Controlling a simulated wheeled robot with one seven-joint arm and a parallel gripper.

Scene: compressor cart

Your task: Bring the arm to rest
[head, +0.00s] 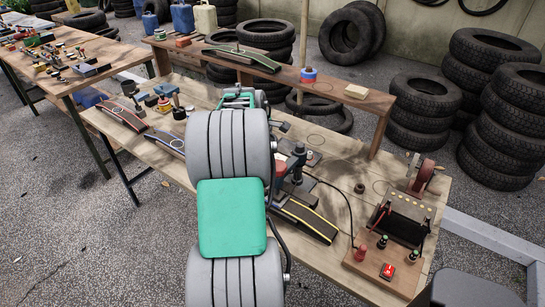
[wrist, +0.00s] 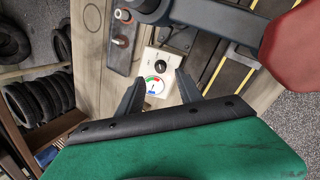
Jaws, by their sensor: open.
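In the wrist view my gripper (wrist: 160,84) is open, its two dark fingers apart with nothing held between them. Past the fingertips, a white panel (wrist: 154,64) with a black knob and a coloured dial lies on the wooden surface. I cannot tell whether the fingers touch it. In the head view my grey and green arm reaches over the wooden workbench (head: 340,168) and hides part of it. The fingers cannot be made out there.
A raised shelf (head: 335,87) runs along the bench's back. A dark unit with a red switch (head: 387,270) stands at the right end. A red-headed tool (head: 297,162) is close beside my arm. Another cluttered table (head: 52,81) is at left; stacked tyres (head: 497,160) stand right.

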